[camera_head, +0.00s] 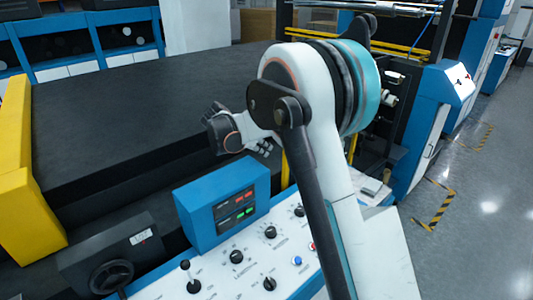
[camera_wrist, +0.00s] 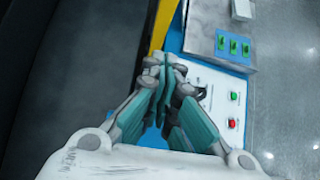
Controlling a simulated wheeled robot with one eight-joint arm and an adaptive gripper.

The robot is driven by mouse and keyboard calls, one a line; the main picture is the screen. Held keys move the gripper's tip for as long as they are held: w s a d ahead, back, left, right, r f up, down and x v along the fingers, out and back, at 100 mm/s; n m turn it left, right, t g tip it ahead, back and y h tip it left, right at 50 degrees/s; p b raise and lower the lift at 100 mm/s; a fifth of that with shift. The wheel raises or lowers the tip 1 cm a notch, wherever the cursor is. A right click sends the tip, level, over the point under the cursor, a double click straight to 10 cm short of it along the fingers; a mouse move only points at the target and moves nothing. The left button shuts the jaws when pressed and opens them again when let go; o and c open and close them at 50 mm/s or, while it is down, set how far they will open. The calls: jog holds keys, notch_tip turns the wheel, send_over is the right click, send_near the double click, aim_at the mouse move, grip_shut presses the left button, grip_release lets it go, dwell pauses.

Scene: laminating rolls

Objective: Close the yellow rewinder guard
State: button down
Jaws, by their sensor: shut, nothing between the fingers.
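A yellow upright strip (camera_wrist: 158,28) shows just beyond my gripper (camera_wrist: 166,62) in the wrist view, beside a blue machine edge. My gripper is shut and empty, with its teal fingers together in front of the strip's lower end. I cannot tell whether they touch it. In the head view my arm crosses the middle and hides much of what lies behind it. A thin yellow post (camera_head: 285,170) shows left of the arm there, and long yellow bars (camera_head: 408,47) run behind it. I cannot tell which yellow part is the rewinder guard or how far it is open.
A blue console (camera_head: 225,200) with a lit display and a white knob panel (camera_head: 235,275) stands in front. A large dark slab (camera_head: 120,115) and a yellow block (camera_head: 22,195) lie left. Grey floor (camera_head: 485,210) is clear at right. Red and green buttons (camera_wrist: 233,110) show in the wrist view.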

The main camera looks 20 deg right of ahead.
send_near(285, 161)
jog(key=x, duration=0.4)
jog(key=shift+d+f+b, duration=0.15)
jog(key=shift+f+b, duration=0.15)
jog(key=shift+d, duration=0.1)
